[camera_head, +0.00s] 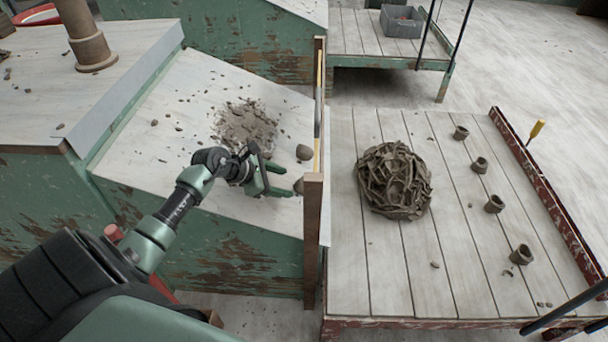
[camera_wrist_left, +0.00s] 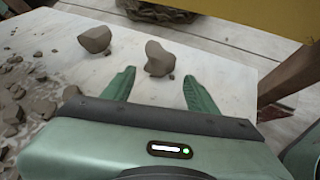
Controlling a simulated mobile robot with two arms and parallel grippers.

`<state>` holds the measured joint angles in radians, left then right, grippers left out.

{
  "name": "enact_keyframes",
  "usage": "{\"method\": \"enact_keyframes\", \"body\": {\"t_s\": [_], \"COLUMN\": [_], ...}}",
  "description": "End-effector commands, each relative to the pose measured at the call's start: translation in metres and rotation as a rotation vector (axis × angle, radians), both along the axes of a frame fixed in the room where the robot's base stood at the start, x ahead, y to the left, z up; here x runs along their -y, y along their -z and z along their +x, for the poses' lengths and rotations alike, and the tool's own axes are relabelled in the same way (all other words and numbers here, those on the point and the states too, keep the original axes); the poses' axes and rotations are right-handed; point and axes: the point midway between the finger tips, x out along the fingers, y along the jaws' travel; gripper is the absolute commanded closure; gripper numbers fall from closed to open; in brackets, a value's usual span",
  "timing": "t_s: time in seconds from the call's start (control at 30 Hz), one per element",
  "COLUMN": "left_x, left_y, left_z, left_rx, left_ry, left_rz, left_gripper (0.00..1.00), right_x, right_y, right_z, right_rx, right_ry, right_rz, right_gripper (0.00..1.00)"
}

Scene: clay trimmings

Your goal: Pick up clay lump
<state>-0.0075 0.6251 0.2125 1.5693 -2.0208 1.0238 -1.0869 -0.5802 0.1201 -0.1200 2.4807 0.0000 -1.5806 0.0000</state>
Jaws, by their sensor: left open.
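Two grey-brown clay lumps lie on the pale sloped board (camera_head: 185,95), near its right edge. One lump (camera_head: 304,152) is farther back; it shows at left in the left wrist view (camera_wrist_left: 95,39). The other lump (camera_head: 299,186) is partly hidden by a finger and the wooden post. In the left wrist view this lump (camera_wrist_left: 158,58) sits just beyond the fingertips, roughly in line with the gap between them. My left gripper (camera_head: 286,179) is open and empty, low over the board; its green fingers (camera_wrist_left: 158,84) show in the wrist view. My right gripper is not in view.
A wooden divider (camera_head: 313,215) stands along the board's right edge. Crumbs and trimmings (camera_head: 245,125) lie behind the gripper. The right table (camera_head: 420,275) bears a large heap of clay strips (camera_head: 394,182) and several small clay cups (camera_head: 494,204). A grey crate (camera_head: 402,20) stands far back.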

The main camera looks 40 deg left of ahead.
Motion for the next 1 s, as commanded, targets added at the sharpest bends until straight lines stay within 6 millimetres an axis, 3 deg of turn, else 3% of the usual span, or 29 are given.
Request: {"method": "enact_keyframes", "body": {"t_s": [0.47, 0.7, 0.97, 1.0], "left_x": [0.022, 0.026, 0.026, 0.026], "left_y": [0.038, 0.049, 0.049, 0.049], "left_z": [0.044, 0.054, 0.054, 0.054], "left_rx": [0.002, 0.000, -0.001, -0.001], "left_ry": [-0.001, 0.000, 0.000, 0.000], "left_rz": [-0.008, -0.003, -0.001, -0.001], "left_gripper": [0.42, 0.42, 0.42, 0.50], "right_x": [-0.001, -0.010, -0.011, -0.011], "right_y": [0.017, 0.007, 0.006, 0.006], "right_z": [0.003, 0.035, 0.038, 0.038], "right_rx": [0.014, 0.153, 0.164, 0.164], "right_ry": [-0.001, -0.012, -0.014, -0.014], "right_rz": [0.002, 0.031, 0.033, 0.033], "right_gripper": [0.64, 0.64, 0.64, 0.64]}}
